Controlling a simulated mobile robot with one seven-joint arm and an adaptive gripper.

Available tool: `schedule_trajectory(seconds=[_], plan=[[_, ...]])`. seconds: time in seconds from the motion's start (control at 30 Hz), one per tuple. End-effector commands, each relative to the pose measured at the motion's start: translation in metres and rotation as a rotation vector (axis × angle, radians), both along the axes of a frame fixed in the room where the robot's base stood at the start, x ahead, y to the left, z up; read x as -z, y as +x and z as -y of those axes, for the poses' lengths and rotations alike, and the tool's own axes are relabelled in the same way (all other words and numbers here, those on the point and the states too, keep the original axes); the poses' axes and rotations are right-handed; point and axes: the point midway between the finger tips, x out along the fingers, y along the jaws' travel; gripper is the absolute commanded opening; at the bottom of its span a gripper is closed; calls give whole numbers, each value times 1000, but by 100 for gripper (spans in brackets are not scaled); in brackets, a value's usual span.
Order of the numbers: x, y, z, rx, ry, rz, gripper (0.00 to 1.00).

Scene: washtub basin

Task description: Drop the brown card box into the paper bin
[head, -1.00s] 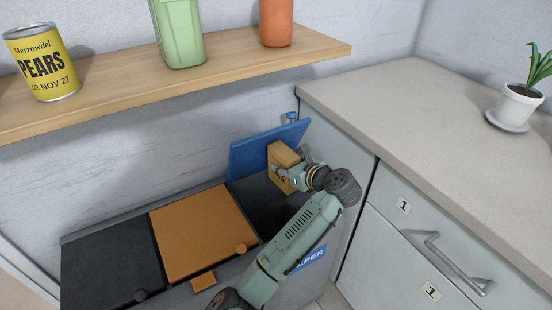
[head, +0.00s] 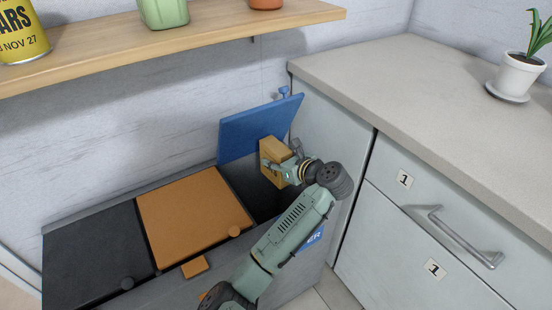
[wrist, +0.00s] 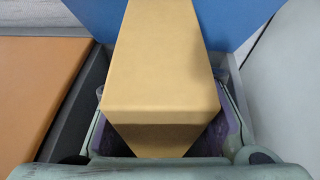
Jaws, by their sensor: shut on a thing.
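The brown card box (head: 272,160) is held in my gripper (head: 284,170), which is shut on it. It fills the middle of the wrist view (wrist: 160,70), with the gripper's fingers on both sides. The paper bin has a blue lid (head: 255,128), which stands open and leans back toward the wall. The bin's dark opening (head: 245,185) shows below the lid. The box is over the opening, in front of the lid. The bin's blue label is mostly hidden behind my arm, and the bottom of the bin is hidden.
Left of the paper bin are a bin with a closed orange lid (head: 195,220) and one with a black lid (head: 95,255). A grey counter (head: 420,95) with a potted plant (head: 520,70) is at right. A wooden shelf (head: 210,40) runs above the bins.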

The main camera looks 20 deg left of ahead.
Motion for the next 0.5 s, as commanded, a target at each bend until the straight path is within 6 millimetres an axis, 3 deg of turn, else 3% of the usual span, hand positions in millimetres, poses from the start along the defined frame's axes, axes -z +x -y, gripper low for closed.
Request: schedule_trajectory(seconds=[0.13,0.17,0.5], plan=[[-1,0,0,0,1,1,9],[-1,0,0,0,1,1,38],[-1,0,0,0,0,0,60]])
